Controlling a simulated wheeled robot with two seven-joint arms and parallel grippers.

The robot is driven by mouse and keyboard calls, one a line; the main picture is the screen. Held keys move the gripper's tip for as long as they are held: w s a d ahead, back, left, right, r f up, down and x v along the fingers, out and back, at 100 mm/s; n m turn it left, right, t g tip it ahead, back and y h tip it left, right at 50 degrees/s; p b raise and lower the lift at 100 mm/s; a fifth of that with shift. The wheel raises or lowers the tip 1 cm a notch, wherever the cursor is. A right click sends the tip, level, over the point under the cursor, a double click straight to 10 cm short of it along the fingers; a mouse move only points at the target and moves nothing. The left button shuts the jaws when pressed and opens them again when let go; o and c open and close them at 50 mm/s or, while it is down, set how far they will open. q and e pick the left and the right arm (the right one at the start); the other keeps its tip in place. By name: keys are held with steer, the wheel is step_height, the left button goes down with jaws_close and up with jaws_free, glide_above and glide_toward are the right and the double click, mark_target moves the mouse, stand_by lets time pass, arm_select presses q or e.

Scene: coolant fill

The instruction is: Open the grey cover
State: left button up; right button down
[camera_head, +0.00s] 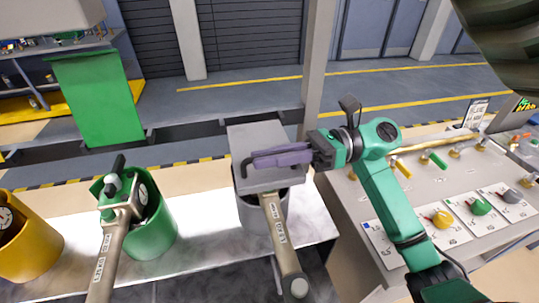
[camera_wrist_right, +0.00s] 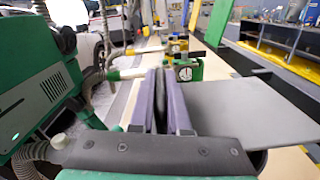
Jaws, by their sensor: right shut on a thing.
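The grey cover (camera_head: 265,136) sits at the top of a grey round container (camera_head: 262,211) in the head view. A dark strip of the container's inside shows under its near edge. I cannot tell exactly how far it is tilted. A dark bent handle (camera_head: 246,165) is on the cover. My right gripper (camera_head: 262,157) comes in from the right with its purple-grey fingers shut on this handle. In the right wrist view, the fingers (camera_wrist_right: 160,100) press a dark thin piece between them, and the flat grey cover (camera_wrist_right: 248,112) extends to the right. My left gripper is not in view.
A beige labelled bar (camera_head: 277,235) crosses the grey container's front. A green container (camera_head: 152,225) and a yellow one (camera_head: 30,245) stand to the left on the white bench (camera_head: 195,215). A panel (camera_head: 350,215) with coloured knobs stands right.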

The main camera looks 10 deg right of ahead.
steer(key=shift+r, duration=0.1)
stand_by(0.4)
steer(key=shift+w+r+m, duration=0.25)
steer(key=shift+r+m, duration=0.35)
steer(key=shift+r, duration=0.2)
steer(key=w+r+m+p, duration=0.4)
steer(key=r+m, duration=0.2)
steer(key=r, duration=0.1)
steer(key=shift+w, duration=0.35)
steer(key=shift+f, duration=0.1)
steer(key=c, duration=0.9)
jaws_free()
